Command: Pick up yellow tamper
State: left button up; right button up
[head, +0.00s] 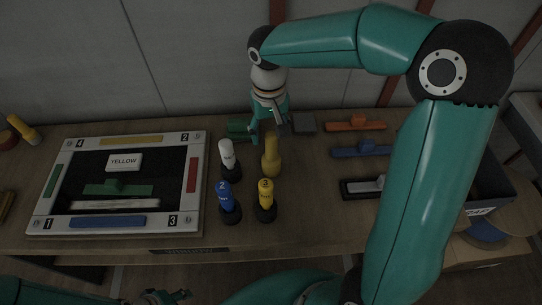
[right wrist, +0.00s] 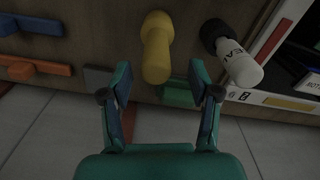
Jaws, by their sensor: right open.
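The yellow tamper (head: 271,160) stands on the wooden bench, right of a white-topped bottle (head: 228,158) and behind a yellow bottle (head: 265,194). My right gripper (head: 268,126) points down just behind the tamper, open and empty. In the right wrist view the tamper (right wrist: 157,48) shows ahead of and between the two spread fingertips (right wrist: 160,76), with no clear contact. Part of my left gripper (head: 166,297) shows at the bottom edge of the head view; its jaws are too dark to read.
A blue bottle (head: 229,197) stands near the yellow bottle. A white-framed tray (head: 190,215) with coloured bars lies at left. A green block (head: 238,127) lies close to my right gripper. Orange (head: 355,126) and blue (head: 360,150) handled blocks lie at right, with a dark bin (head: 492,190) beyond.

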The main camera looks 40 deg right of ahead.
aim_at(271, 149)
jog(key=f, duration=0.3)
jog(key=f+p, duration=0.1)
jog(key=f, duration=0.3)
jog(key=shift+s+d+f, duration=0.1)
jog(key=shift+d+f, duration=0.05)
jog(key=shift+d, duration=0.05)
grip_shut()
